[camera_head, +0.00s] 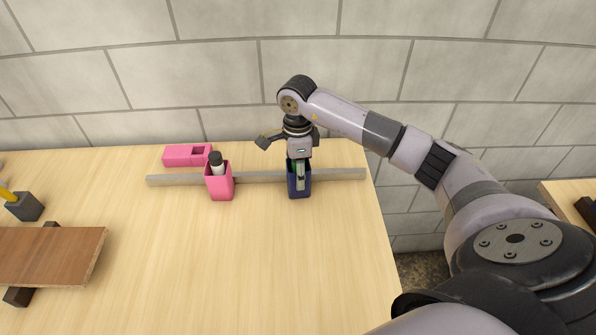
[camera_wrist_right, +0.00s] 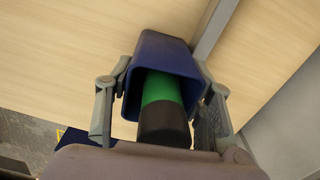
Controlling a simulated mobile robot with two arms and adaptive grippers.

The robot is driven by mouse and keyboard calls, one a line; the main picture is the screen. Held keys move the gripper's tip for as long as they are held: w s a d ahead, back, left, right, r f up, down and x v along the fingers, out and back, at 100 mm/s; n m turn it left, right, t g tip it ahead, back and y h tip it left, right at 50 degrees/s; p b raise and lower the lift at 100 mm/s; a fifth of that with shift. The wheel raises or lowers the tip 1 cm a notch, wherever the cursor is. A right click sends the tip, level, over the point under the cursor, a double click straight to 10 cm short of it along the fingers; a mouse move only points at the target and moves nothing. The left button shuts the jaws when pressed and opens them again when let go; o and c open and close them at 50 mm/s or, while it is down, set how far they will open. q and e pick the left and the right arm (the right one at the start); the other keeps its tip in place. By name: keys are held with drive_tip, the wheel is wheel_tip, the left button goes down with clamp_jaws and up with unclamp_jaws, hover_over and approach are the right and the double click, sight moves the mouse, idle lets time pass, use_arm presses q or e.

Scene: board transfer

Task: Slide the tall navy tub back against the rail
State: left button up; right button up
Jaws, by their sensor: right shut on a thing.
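The tall navy tub (camera_head: 299,188) stands upright on the table at the rail, near the table's right end. A green and black item (camera_wrist_right: 162,105) stands inside it. My right gripper (camera_head: 299,170) reaches down from above, its fingers on opposite sides of the tub (camera_wrist_right: 170,55) and shut on it. The pale grey rail (camera_head: 262,177) runs left to right behind the tub and also shows in the wrist view (camera_wrist_right: 216,28). The tub looks very close to it; I cannot tell whether they touch. My left gripper is not in view.
A pink tub (camera_head: 219,187) holding a black-topped bottle (camera_head: 217,162) stands at the rail to the left. A pink box (camera_head: 186,155) lies behind the rail. A brown board (camera_head: 50,255) and a dark grey holder (camera_head: 25,207) are at left. The table's front middle is clear.

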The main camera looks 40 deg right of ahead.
drive_tip(key=o, duration=0.7)
drive_tip(key=shift+w+d+r, duration=0.1)
drive_tip(key=shift+w+r, duration=0.05)
drive_tip(key=shift+w, duration=0.05)
drive_tip(key=o, duration=0.5)
drive_tip(key=shift+w+d+f, duration=0.1)
drive_tip(key=shift+w+f, duration=0.1)
drive_tip(key=shift+f, duration=0.05)
drive_tip(key=shift+s, duration=0.1)
drive_tip(key=shift+r, duration=0.1)
drive_tip(key=shift+r, duration=0.1)
wheel_tip(320, 180, up, 12)
drive_tip(key=shift+f, duration=0.1)
